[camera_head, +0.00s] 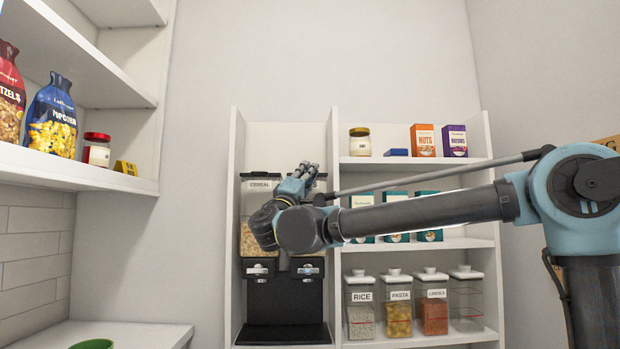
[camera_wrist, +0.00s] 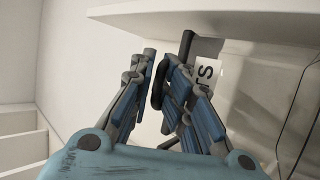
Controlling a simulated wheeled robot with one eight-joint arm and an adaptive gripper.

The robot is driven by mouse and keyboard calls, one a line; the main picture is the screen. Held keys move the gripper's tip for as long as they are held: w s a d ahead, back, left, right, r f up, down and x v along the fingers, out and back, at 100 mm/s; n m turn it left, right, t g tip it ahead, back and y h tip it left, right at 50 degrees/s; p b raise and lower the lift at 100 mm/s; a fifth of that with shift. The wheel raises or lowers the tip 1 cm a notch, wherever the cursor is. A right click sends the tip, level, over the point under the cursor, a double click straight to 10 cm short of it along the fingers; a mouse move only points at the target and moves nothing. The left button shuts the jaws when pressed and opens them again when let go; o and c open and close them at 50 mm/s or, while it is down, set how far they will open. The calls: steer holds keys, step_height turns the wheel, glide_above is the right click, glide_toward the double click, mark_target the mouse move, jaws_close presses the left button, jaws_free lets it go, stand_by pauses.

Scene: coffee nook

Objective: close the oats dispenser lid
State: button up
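The oats dispenser stands at the right of the black dispenser stand, mostly hidden behind my arm in the head view. Its white label (camera_wrist: 204,75), showing the letters "TS", is in the wrist view. A dark lid edge (camera_wrist: 187,47) lies beside the label, and a dark round part (camera_wrist: 157,82) shows between my fingers. I cannot tell how far the lid is raised. My gripper (camera_head: 306,168) is at the top of this dispenser. In the wrist view its fingers (camera_wrist: 160,58) are apart, with a narrow gap around the dark round part; contact is unclear.
The cereal dispenser (camera_head: 257,200) stands close on the left. Shelf walls (camera_head: 333,130) enclose the bay. Shelves at the right hold jars, boxes and labelled containers such as rice (camera_head: 361,310). A shelf at the left holds a popcorn bag (camera_head: 52,118). The space above the dispensers is clear.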

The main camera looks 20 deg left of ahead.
steer(key=v, duration=1.2)
stand_by(0.5)
